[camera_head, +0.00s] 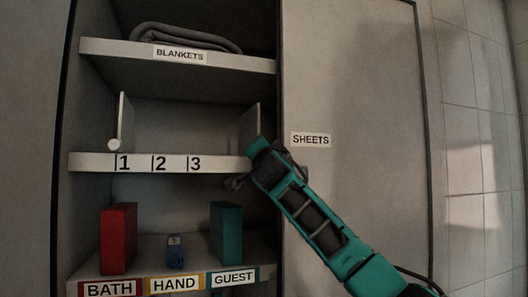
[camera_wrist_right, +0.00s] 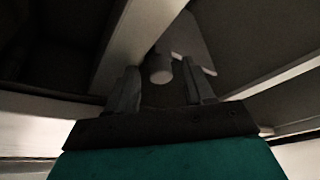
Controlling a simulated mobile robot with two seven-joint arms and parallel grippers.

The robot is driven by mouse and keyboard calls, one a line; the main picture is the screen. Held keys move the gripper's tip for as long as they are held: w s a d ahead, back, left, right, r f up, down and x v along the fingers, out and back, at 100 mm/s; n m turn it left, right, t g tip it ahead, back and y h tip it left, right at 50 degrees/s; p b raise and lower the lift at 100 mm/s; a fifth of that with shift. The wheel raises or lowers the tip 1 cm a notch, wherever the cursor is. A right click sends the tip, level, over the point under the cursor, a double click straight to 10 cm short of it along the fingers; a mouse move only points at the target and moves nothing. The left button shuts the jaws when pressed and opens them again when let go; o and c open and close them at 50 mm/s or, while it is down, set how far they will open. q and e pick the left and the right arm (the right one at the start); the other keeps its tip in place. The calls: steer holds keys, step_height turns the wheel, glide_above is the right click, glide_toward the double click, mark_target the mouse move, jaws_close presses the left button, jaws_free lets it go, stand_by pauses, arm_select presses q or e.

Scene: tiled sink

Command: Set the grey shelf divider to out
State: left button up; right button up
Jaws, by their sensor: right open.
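The middle shelf (camera_head: 225,164) carries two upright divider plates. The right plate (camera_head: 250,122) looks grey, and its lower part is hidden behind my right arm. The left plate (camera_head: 122,118) is paler, with a round knob (camera_head: 114,145) at its lower front, by mark 1. My right gripper (camera_wrist_right: 162,88) is open and empty. In the wrist view, a grey cylindrical knob (camera_wrist_right: 160,68) with a plate (camera_wrist_right: 190,45) behind it lies just beyond and between the fingertips, seemingly untouched. In the head view, my right arm ends at the shelf's right front edge. My left gripper is out of view.
A folded dark blanket (camera_head: 186,37) lies on the top shelf (camera_head: 110,50). Red (camera_head: 118,238), blue (camera_head: 175,252) and teal (camera_head: 227,231) items stand on the lower shelf. A panel labelled SHEETS (camera_head: 355,90) closes the right side. The middle shelf is bare between the plates.

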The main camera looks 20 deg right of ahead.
jaws_close()
stand_by(0.3)
steer(key=shift+a, duration=0.1)
